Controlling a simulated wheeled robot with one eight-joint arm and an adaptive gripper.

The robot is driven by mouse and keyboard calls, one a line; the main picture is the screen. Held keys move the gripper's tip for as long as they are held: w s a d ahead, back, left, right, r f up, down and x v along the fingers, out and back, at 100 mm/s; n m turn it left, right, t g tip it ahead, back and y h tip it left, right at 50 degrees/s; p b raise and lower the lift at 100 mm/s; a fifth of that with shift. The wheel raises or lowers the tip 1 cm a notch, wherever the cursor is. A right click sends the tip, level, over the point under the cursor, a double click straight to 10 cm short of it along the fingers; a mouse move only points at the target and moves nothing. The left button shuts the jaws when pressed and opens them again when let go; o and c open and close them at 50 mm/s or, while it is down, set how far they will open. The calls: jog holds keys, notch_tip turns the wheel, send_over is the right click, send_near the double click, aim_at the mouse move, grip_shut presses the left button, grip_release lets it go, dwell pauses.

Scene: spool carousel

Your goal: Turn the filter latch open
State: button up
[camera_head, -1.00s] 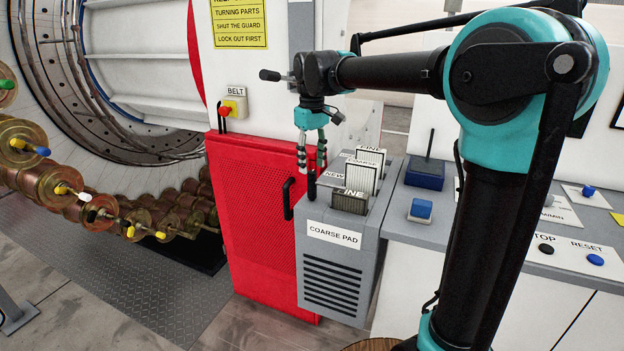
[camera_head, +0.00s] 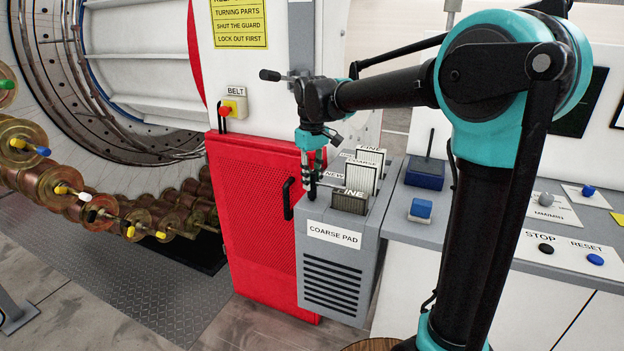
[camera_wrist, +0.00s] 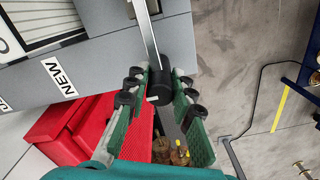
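The filter latch shows in the wrist view as a flat metal bar (camera_wrist: 149,42) ending in a black knob (camera_wrist: 160,90). The knob is between my two fingertips, which close in against it from both sides. In the head view my gripper (camera_head: 311,172) points down at the left top edge of the grey filter box (camera_head: 335,272). The black knob (camera_head: 312,190) is at its fingertips there, and the bar is mostly hidden. My gripper (camera_wrist: 160,85) appears shut on the knob, with no clear gap on either side.
Upright filters (camera_head: 349,202) stand in the box top just right of my gripper. A red guard door (camera_head: 258,235) with a black handle (camera_head: 287,198) is close on the left. A console with a blue button (camera_head: 421,208) lies to the right.

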grip_shut()
jog(key=shift+n, duration=0.3)
jog(key=n, duration=0.3)
jog(key=shift+n, duration=0.3)
jog(key=n, duration=0.4)
jog(key=shift+n, duration=0.3)
jog(key=n, duration=0.9)
